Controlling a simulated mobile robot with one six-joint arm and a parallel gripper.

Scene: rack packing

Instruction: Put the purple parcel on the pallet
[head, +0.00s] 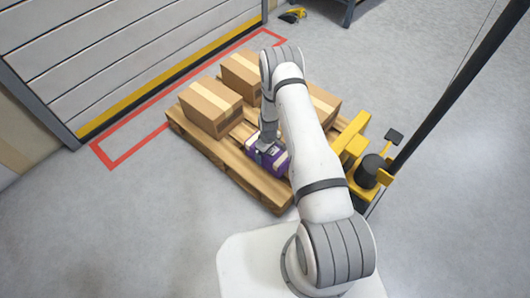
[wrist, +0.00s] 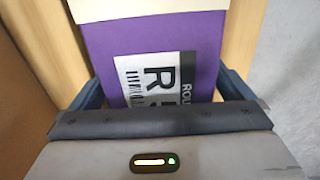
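The purple parcel (head: 280,160) is at the near side of the wooden pallet (head: 238,177), partly hidden behind my arm. I cannot tell whether it rests on the boards or is just above them. My gripper (head: 266,147) points down over it. In the wrist view, the purple parcel (wrist: 206,55) has a cream band and a white printed label. The two fingers of my gripper (wrist: 162,88) lie against its left and right sides, shut on it. Wooden boards show on both sides of it.
Cardboard boxes stand on the pallet: one at left (head: 210,106), one at the back (head: 240,75), one at right (head: 324,105), partly behind my arm. A yellow pallet jack (head: 352,140) is at the pallet's right. A shutter door (head: 125,50) is behind a red floor outline.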

